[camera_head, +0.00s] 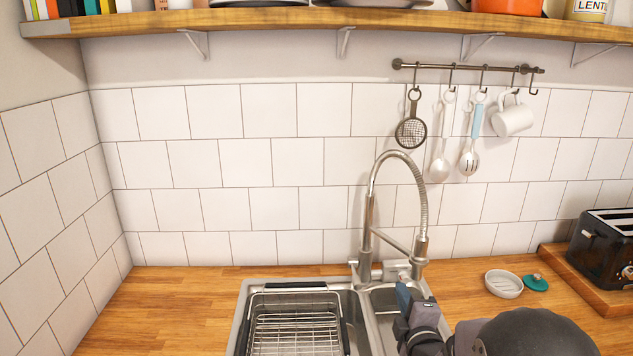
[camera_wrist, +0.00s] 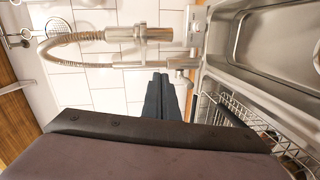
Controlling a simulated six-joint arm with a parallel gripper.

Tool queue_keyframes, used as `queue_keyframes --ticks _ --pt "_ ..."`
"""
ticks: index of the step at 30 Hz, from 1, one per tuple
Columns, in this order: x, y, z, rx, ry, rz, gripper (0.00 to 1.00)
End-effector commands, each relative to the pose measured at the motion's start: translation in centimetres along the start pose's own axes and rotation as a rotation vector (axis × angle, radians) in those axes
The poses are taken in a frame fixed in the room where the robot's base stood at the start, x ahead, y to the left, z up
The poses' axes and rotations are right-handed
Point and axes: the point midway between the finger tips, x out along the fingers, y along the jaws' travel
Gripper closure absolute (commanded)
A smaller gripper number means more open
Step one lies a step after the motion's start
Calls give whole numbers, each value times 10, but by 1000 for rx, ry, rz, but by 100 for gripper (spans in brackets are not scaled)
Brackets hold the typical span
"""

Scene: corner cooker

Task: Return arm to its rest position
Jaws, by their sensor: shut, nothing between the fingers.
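My gripper (camera_head: 403,297) is at the bottom of the head view, over the right part of the sink, close in front of the tap base in the picture. Its fingers are together with nothing between them. In the wrist view my gripper (camera_wrist: 166,98) shows as two dark fingers side by side, pointing toward the tap. My dark arm links reach in from the bottom right of the head view and hide part of the sink and counter.
A metal spring tap (camera_head: 372,215) rises behind the sink (camera_head: 243,310), which holds a wire rack (camera_head: 295,335). Right are a white dish (camera_head: 503,284), a teal lid (camera_head: 535,282) and a black toaster (camera_head: 603,250). Utensils hang from a rail (camera_head: 465,67). The left counter (camera_head: 170,300) is clear.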

Motion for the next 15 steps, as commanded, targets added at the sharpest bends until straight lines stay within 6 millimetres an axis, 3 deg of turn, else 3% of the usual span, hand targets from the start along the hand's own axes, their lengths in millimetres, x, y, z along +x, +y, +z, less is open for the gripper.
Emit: queue_keyframes --ticks 1,8,15 --pt "-4 4 -3 51 -11 -50 100" --pt "-44 -23 -12 396 -158 -381 100" --pt "-127 -48 -27 759 -456 -709 100"
